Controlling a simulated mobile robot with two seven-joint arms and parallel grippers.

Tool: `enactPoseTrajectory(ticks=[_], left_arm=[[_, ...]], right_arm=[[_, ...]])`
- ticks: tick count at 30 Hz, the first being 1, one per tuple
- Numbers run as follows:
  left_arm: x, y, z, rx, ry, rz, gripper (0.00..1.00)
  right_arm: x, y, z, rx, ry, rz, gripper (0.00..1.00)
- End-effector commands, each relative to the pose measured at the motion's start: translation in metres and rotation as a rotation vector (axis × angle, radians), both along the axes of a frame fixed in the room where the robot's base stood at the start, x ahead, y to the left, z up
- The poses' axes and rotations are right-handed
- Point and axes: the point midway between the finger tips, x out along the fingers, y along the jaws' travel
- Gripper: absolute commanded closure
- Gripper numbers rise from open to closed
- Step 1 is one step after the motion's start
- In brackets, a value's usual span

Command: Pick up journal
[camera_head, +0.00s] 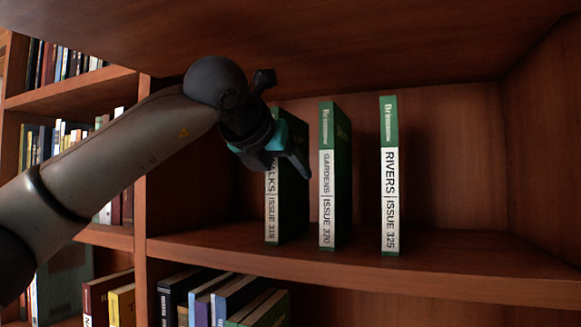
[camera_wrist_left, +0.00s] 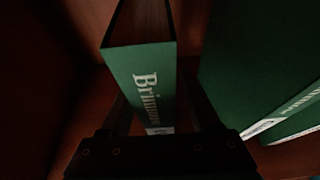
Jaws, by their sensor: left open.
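Three green and white journals stand upright, apart from each other, on the shelf in the head view: a left one reading "...ALKS ISSUE 318" (camera_head: 272,210), GARDENS ISSUE 320 (camera_head: 327,190) and RIVERS ISSUE 325 (camera_head: 389,180). My left gripper (camera_head: 287,158) is in front of the upper part of the left journal and hides some of its spine. In the left wrist view, my open left gripper (camera_wrist_left: 165,115) has a finger on either side of a green spine (camera_wrist_left: 145,85), apparently the left journal. Contact cannot be told. Another green journal (camera_wrist_left: 260,60) is at the right. My right gripper is not in view.
The shelf board (camera_head: 450,265) has free room right of RIVERS. A low shelf ceiling (camera_head: 400,35) is above and a side wall (camera_head: 540,150) closes the right. A wooden upright (camera_head: 140,200) and other bookshelves (camera_head: 75,100) are at the left. More books (camera_head: 225,295) stand below.

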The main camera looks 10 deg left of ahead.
Motion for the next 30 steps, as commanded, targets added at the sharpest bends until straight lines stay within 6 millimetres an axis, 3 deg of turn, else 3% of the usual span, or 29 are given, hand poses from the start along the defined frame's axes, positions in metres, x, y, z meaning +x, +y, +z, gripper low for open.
enactPoseTrajectory(ticks=[7, 24, 30], left_arm=[[0.0013, 0.0, -0.0014, 0.0, -0.001, 0.0, 0.38], [0.0009, 0.0001, -0.0008, 0.0, -0.001, 0.0, 1.0], [0.001, 0.0002, -0.0007, 0.0, -0.001, 0.0, 1.0]], right_arm=[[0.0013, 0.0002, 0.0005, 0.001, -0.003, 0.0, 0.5], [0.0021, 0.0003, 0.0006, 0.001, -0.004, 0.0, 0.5], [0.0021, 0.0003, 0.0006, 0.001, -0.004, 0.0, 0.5]])
